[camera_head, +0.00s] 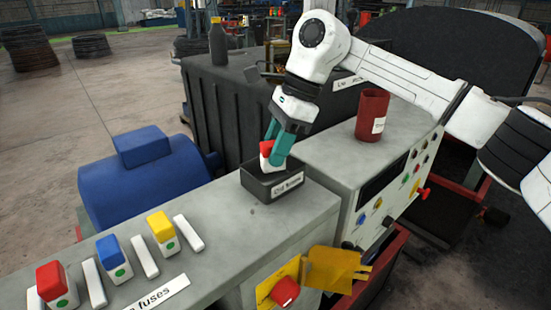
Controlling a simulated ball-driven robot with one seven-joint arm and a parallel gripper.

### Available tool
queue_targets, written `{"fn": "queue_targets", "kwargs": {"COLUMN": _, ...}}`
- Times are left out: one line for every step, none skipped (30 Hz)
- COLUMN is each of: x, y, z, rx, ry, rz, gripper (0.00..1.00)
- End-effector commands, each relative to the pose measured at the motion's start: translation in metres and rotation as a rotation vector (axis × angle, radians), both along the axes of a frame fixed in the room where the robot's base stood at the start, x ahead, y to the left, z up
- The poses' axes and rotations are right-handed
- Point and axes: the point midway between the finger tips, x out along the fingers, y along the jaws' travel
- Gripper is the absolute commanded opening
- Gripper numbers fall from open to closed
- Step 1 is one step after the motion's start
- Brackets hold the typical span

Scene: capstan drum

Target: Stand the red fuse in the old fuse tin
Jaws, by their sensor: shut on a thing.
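My gripper (276,154) has teal fingers and is shut on a red and white fuse (266,151), red part up. It holds the fuse at the dark open-topped tin (255,192), which has a white label that is hard to read. The fuse's lower end is at the tin's opening; I cannot tell whether it touches the bottom. Another red-topped fuse (54,283) stands at the left end of a row on the grey cabinet top, with a green dot on its white body.
A blue fuse (114,256) and a yellow fuse (162,232) stand between white strips. A dark red cup (372,114) stands on the cabinet behind the tin.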

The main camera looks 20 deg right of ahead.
Motion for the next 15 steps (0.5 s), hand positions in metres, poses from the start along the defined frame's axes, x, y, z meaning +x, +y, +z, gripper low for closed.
{"fn": "queue_targets", "kwargs": {"x": 0.002, "y": -0.001, "z": -0.003, "rx": 0.001, "ry": 0.002, "rz": -0.001, "gripper": 0.02}}
{"fn": "queue_targets", "kwargs": {"x": 0.004, "y": -0.001, "z": -0.005, "rx": 0.000, "ry": 0.002, "rz": -0.002, "gripper": 0.02}}
{"fn": "queue_targets", "kwargs": {"x": 0.007, "y": -0.002, "z": -0.008, "rx": 0.000, "ry": 0.002, "rz": -0.002, "gripper": 0.02}}
{"fn": "queue_targets", "kwargs": {"x": 0.008, "y": -0.003, "z": -0.013, "rx": -0.001, "ry": 0.002, "rz": -0.001, "gripper": 0.02}}
{"fn": "queue_targets", "kwargs": {"x": 0.007, "y": -0.003, "z": -0.018, "rx": 0.000, "ry": 0.003, "rz": -0.001, "gripper": 0.02}}
{"fn": "queue_targets", "kwargs": {"x": 0.007, "y": -0.002, "z": -0.024, "rx": 0.001, "ry": 0.003, "rz": -0.001, "gripper": 0.02}}
{"fn": "queue_targets", "kwargs": {"x": 0.006, "y": -0.002, "z": -0.028, "rx": 0.001, "ry": 0.003, "rz": -0.001, "gripper": 0.02}}
{"fn": "queue_targets", "kwargs": {"x": 0.006, "y": -0.002, "z": -0.032, "rx": 0.000, "ry": 0.003, "rz": -0.001, "gripper": 0.02}}
{"fn": "queue_targets", "kwargs": {"x": 0.006, "y": -0.002, "z": -0.036, "rx": 0.000, "ry": 0.001, "rz": -0.001, "gripper": 0.02}}
{"fn": "queue_targets", "kwargs": {"x": 0.006, "y": -0.002, "z": -0.038, "rx": 0.000, "ry": 0.000, "rz": -0.001, "gripper": 0.02}}
{"fn": "queue_targets", "kwargs": {"x": 0.006, "y": -0.002, "z": -0.039, "rx": 0.000, "ry": 0.000, "rz": -0.001, "gripper": 0.02}}
{"fn": "queue_targets", "kwargs": {"x": 0.007, "y": -0.002, "z": -0.039, "rx": 0.000, "ry": -0.001, "rz": 0.000, "gripper": 0.02}}
{"fn": "queue_targets", "kwargs": {"x": 0.007, "y": -0.002, "z": -0.039, "rx": 0.000, "ry": -0.001, "rz": 0.000, "gripper": 0.02}}
{"fn": "queue_targets", "kwargs": {"x": 0.007, "y": -0.002, "z": -0.039, "rx": 0.000, "ry": -0.001, "rz": 0.000, "gripper": 0.02}}
{"fn": "queue_targets", "kwargs": {"x": 0.007, "y": -0.002, "z": -0.039, "rx": 0.000, "ry": -0.001, "rz": 0.000, "gripper": 0.02}}
